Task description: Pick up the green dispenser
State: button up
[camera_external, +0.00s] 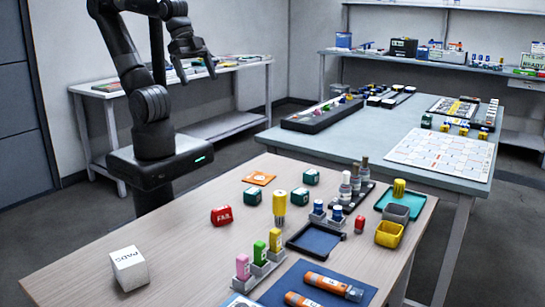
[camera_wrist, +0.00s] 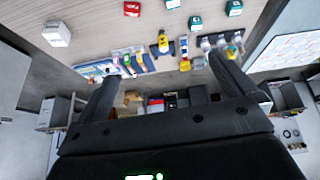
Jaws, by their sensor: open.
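The green dispenser (camera_external: 259,252) stands upright in a small grey rack (camera_external: 262,270) near the front of the wooden table. A pink dispenser (camera_external: 242,266) stands on its left and a yellow one (camera_external: 275,240) on its right. In the wrist view the green dispenser (camera_wrist: 127,61) looks small and lies near the left finger's tip. My gripper (camera_external: 197,76) is raised at the upper left, well away from the rack. It also shows in the wrist view (camera_wrist: 163,68), with its fingers wide apart and nothing between them.
A dark tray (camera_external: 315,241) and a tall yellow-topped bottle (camera_external: 279,208) stand close by. A white cube (camera_external: 129,268) and a red box (camera_external: 222,215) are to the left, with bare tabletop between.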

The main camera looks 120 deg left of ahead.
jog(key=shift+s+a+f+m, duration=0.1)
jog(key=shift+s+f+m, duration=0.25)
jog(key=shift+s, duration=0.25)
jog(key=c, duration=1.2)
jog(key=shift+w, duration=0.1)
